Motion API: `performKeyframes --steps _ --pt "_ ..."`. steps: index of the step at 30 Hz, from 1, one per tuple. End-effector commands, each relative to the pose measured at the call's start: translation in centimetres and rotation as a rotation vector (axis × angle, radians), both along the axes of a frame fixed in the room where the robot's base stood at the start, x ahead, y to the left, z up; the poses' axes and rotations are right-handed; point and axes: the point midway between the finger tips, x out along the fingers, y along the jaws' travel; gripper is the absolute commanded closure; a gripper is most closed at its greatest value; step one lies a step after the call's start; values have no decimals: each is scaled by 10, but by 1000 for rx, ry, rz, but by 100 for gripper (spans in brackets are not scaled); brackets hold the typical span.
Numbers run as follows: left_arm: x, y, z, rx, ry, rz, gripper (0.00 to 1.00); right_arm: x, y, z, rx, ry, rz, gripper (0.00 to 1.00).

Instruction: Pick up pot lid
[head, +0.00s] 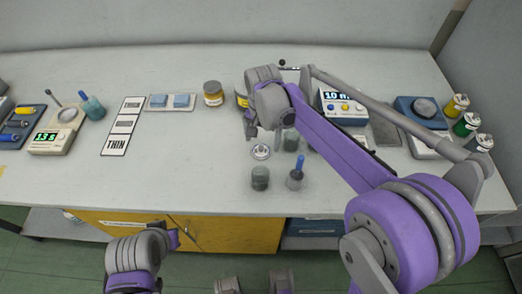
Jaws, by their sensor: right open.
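The pot lid (261,151) appears to be a small, round, pale disc with a knob-like centre, lying flat on the white bench. My right gripper (264,136) is open above and just behind it in the head view, with its fingers pointing down, apart from the lid as far as I can see. A dark grey-green pot (260,178) stands in front of the lid. My left arm shows only at the lower left, below the bench edge; its fingers are not in view.
A blue-handled brush in a small pot (296,179) and another dark jar (291,140) stand close by. An amber jar (213,93) is behind left. My right arm covers part of the right side. The bench (190,170) is clear left of the lid.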

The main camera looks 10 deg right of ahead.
Motion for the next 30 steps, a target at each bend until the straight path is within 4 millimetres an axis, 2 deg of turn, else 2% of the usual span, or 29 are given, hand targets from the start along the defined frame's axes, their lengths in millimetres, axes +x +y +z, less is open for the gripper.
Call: performKeyframes --steps 3,6,16,27,29,30 --pt "0 0 -2 0 1 0 100 2 4 -21 0 0 1 0" --pt "0 0 -4 0 1 0 100 2 3 -33 0 0 0 0" --pt "0 0 -4 0 1 0 100 2 3 -39 0 0 0 2" --pt "0 0 -4 0 1 0 100 1 3 -38 0 0 0 68" --pt "0 0 -4 0 1 0 100 1 3 -38 0 0 0 79" --pt "0 0 -4 0 1 0 100 1 3 -38 0 0 1 81"
